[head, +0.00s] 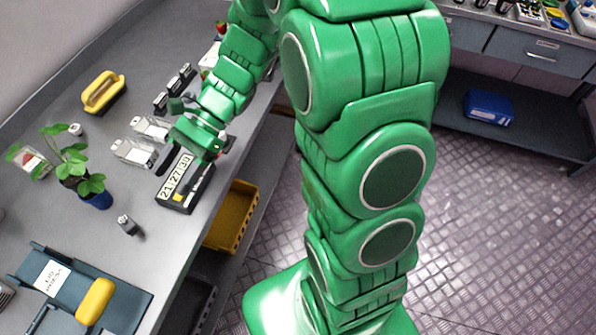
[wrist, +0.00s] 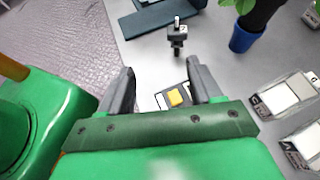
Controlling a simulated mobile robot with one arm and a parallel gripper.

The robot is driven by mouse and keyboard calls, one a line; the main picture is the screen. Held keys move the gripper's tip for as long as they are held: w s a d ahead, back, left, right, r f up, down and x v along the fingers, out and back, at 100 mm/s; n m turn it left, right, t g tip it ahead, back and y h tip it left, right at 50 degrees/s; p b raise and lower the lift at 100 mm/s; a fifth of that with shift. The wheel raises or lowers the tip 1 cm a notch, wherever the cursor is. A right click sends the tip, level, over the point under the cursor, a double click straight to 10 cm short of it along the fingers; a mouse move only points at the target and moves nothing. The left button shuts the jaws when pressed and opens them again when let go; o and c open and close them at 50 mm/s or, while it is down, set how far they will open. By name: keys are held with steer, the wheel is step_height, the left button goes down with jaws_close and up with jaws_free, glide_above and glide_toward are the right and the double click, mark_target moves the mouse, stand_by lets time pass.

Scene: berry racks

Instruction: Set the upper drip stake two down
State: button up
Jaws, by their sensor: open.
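My gripper (head: 193,158) is over the bench beside the black clock box. I cannot pick out an upper drip stake two for certain.
The clock box (head: 172,190) reads 21:27:30. A blue-potted plant (head: 97,199), pale labelled boxes (head: 135,152), a yellow-handled item (head: 103,92) and a blue-grey stand (head: 70,292) are on the bench. A yellow bin (head: 232,215) sits below. Bare bench surrounds the small block.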

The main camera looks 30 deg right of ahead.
steer(key=s+d+r+n+t+h, duration=0.2)
steer(key=s+d+r+n+h, duration=0.2)
steer(key=s+d, duration=0.4)
steer(key=s+d+r+n+t+h, duration=0.1)
steer(key=s+d+r+n+h, duration=0.3)
steer(key=s+d+n+h, duration=0.3)
steer(key=s+d+n, duration=0.1)
steer(key=s+d, duration=0.1)
steer(key=d, duration=0.3)
steer(key=shift+d+r+t+h, duration=0.15)
steer(key=shift+r+t+h, duration=0.15)
steer(key=shift+t, duration=0.1)
steer(key=shift+s, duration=0.1)
stand_by(0.5)
